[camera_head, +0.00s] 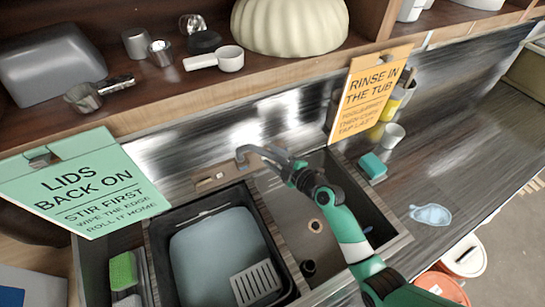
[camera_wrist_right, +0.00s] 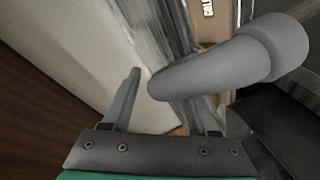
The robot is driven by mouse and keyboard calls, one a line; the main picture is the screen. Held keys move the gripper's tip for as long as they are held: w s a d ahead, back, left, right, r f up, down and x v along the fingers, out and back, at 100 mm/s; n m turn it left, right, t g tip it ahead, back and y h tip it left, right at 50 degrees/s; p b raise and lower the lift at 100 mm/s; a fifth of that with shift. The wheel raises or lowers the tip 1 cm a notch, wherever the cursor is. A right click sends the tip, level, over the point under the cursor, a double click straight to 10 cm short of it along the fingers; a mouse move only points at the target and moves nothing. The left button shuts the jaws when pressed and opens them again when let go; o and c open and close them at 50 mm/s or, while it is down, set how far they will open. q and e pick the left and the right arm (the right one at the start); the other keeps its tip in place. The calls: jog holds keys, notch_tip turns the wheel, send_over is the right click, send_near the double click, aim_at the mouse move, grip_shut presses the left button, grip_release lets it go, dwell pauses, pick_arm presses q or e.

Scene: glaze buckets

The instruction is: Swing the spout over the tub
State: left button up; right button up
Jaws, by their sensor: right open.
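The grey spout (camera_head: 252,150) shows in the head view above the back of the sink, near the far right corner of the black tub (camera_head: 160,243). The tub holds grey-blue liquid. My right gripper (camera_head: 279,160) is at the spout, its arm reaching in from the lower right. In the right wrist view the gripper (camera_wrist_right: 168,105) is open, and the grey spout (camera_wrist_right: 230,65) slants from the upper right toward the space between the fingers. It overlaps the right-hand finger; contact cannot be told. My left gripper is not in view.
An open sink basin (camera_head: 312,250) with a drain lies right of the tub. A hanging green sign (camera_head: 85,185) and orange sign (camera_head: 370,88) flank the sink. A teal sponge (camera_head: 373,165) and white cup (camera_head: 392,135) stand on the right counter. A shelf (camera_head: 150,107) runs behind.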

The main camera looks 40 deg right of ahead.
grip_shut()
dwell(1.4)
